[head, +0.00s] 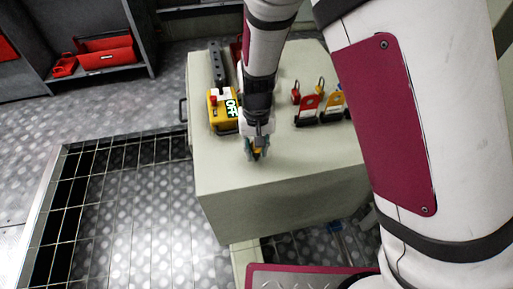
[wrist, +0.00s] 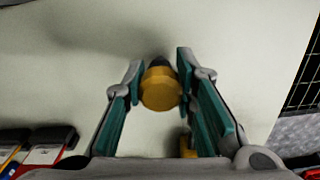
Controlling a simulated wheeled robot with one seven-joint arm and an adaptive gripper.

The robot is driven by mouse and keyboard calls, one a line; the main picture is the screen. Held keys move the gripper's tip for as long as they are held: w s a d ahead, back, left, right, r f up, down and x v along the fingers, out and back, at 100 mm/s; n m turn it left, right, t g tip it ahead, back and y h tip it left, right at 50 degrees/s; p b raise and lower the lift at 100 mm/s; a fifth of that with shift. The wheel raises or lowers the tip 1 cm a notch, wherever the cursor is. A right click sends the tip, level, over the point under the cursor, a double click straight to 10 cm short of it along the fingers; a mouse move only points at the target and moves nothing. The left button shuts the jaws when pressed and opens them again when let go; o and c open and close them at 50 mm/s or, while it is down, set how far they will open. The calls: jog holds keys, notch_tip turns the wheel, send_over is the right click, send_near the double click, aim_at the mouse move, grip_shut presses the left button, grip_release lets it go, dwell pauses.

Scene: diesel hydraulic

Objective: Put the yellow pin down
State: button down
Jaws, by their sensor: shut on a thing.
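The yellow pin (wrist: 160,92) is between the two teal fingers of my gripper (wrist: 160,64) in the wrist view. Its round yellow end faces the camera, and a dark part shows behind it. The fingers are shut on it from both sides. A small yellow piece (wrist: 187,144) shows lower down by the right finger; I cannot tell whether it belongs to the pin. In the head view my gripper (head: 257,152) points down over the front part of the pale cabinet top (head: 225,172). The pin is mostly hidden there, and I cannot tell whether it touches the top.
A yellow box with a green display (head: 222,112) stands left of my gripper. A red tag piece (head: 308,104) and a yellow one (head: 333,102) stand to the right, with padlocks. The front of the cabinet top is clear. Red bins (head: 105,53) sit on a shelf far left.

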jog(key=c, duration=1.3)
grip_release()
jog(key=shift+f, duration=0.1)
notch_tip(320, 180, up, 12)
jog(key=p, duration=0.4)
jog(key=shift+f+p, duration=0.25)
jog(key=shift+p, duration=0.05)
jog(key=shift+r, duration=0.45)
